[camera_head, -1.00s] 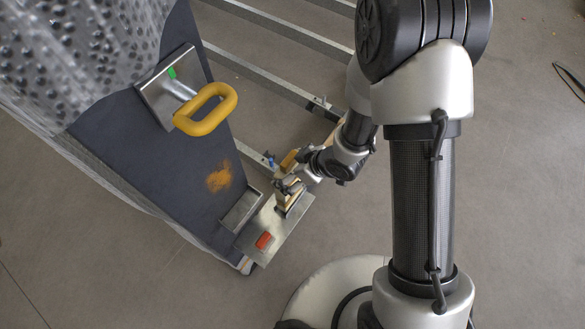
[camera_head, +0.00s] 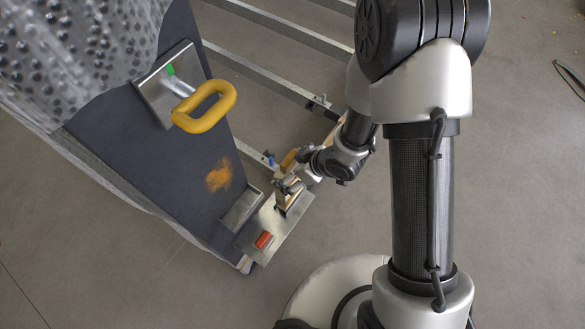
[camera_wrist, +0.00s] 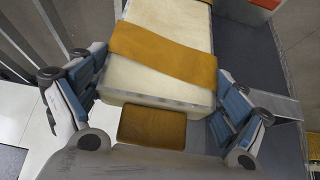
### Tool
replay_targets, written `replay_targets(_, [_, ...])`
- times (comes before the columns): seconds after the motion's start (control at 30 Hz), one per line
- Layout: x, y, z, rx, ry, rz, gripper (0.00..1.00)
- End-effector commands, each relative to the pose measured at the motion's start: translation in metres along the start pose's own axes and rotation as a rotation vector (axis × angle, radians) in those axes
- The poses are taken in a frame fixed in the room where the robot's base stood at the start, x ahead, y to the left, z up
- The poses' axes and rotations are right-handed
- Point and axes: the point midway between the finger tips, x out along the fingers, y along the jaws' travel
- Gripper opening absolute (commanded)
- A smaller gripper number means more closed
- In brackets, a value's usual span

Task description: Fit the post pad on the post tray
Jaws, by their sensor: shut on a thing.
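My gripper (camera_head: 291,186) is low at the right edge of a dark panel. Its jaws are shut on a cream block with an orange-brown band, which I take for the post pad (camera_wrist: 150,87); in the wrist view it sits between the two blue-padded fingers. In the head view the block stands over a flat metal plate (camera_head: 290,225) bearing a red block (camera_head: 263,240). I cannot tell whether block and plate touch. A shallow metal tray (camera_head: 240,209), perhaps the post tray, lies at the panel's lower right corner, close left of the plate.
The dark panel (camera_head: 150,130) bears a metal plate with a yellow handle (camera_head: 205,107) and an orange powdery patch (camera_head: 219,176). Studded grey sheeting (camera_head: 80,50) covers its upper left. Metal rails (camera_head: 265,72) run behind my wrist. The floor at the lower left is clear.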

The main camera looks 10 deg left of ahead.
Motion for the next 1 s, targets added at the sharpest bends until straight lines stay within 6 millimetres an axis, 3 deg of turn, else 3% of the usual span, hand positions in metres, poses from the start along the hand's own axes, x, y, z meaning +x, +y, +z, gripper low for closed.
replay_targets(0.87, [0.022, 0.0, 0.014, 0.0, 0.0, 0.0, 0.54])
replay_targets(0.9, [0.022, 0.0, 0.014, 0.0, 0.0, 0.0, 0.92])
replay_targets(1.0, [0.021, 0.0, 0.014, 0.0, 0.0, 0.0, 0.99])
